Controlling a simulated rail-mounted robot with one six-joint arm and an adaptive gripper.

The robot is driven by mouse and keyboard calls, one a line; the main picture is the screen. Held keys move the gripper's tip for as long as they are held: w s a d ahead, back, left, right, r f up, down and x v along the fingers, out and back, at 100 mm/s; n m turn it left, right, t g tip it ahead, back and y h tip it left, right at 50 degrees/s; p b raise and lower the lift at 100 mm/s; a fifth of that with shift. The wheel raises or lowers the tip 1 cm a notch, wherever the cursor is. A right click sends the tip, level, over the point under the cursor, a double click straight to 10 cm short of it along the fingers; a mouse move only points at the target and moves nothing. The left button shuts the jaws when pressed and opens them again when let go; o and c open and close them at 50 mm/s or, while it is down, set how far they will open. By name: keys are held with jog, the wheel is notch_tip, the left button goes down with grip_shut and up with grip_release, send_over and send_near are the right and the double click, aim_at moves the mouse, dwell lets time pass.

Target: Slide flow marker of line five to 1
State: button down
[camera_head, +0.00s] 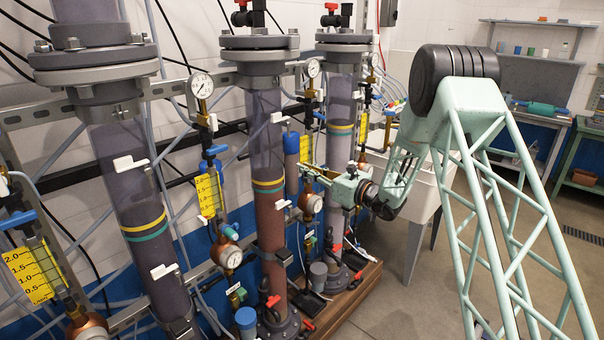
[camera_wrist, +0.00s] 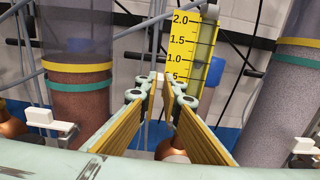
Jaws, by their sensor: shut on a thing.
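A yellow flow scale (camera_wrist: 183,50) with black marks from 2.0 down to about 0.5 stands upright straight ahead in the wrist view. In the head view this scale (camera_head: 305,148) shows partly behind my gripper (camera_head: 306,172), between the middle and right columns. In the wrist view my gripper (camera_wrist: 160,82) is shut on a small pale flow marker (camera_wrist: 160,77), mostly hidden by the fingertips. In the picture the fingertips are at the scale's lower left, near the 0.5 mark. The scale's lower end is hidden behind the right finger. I see no line number.
A red-brown filled column (camera_wrist: 85,95) stands left of my gripper and a grey-purple column (camera_wrist: 280,100) right of it. White clips (camera_wrist: 48,122) jut from the columns. Other yellow scales (camera_head: 208,192), gauges (camera_head: 202,85) and tubes crowd the rack. The floor at right is open.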

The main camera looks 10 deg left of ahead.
jog(key=shift+r+p, duration=0.5)
jog(key=shift+r, duration=1.45)
dwell(0.4)
jog(key=c, duration=2.7)
grip_release()
jog(key=shift+d, duration=0.15)
jog(key=shift+b+v, duration=0.75)
jog(key=shift+v, duration=3.1)
jog(key=shift+s, duration=0.15)
jog(key=o, duration=0.6)
jog(key=shift+c, duration=0.2)
